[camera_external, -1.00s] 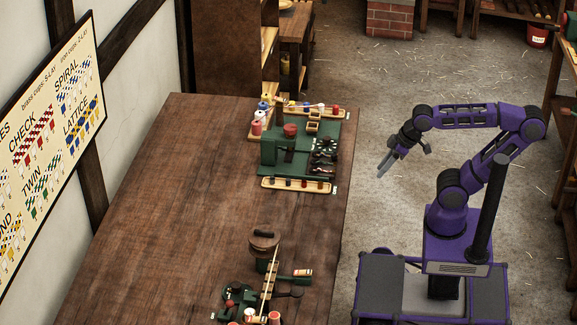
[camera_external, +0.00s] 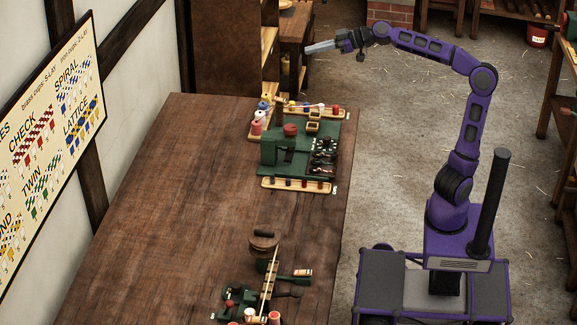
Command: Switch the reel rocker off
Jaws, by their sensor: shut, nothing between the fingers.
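My gripper (camera_external: 308,48) is shut and empty, pointing left in the air above the far end of the bench and apart from everything there. On the bench, a green machine (camera_external: 283,158) carries a red knob, several small dark controls (camera_external: 323,157) on its right side and spools along its back. A second, smaller green device (camera_external: 240,297) with red parts and spools stands near the front. I cannot tell which small part is the reel rocker, nor its position.
The brown wooden bench (camera_external: 180,190) is bare to the left of the devices. A lettered pattern board (camera_external: 45,150) hangs on the left wall. The floor (camera_external: 400,190) between bench and my base is clear. Shelves stand behind.

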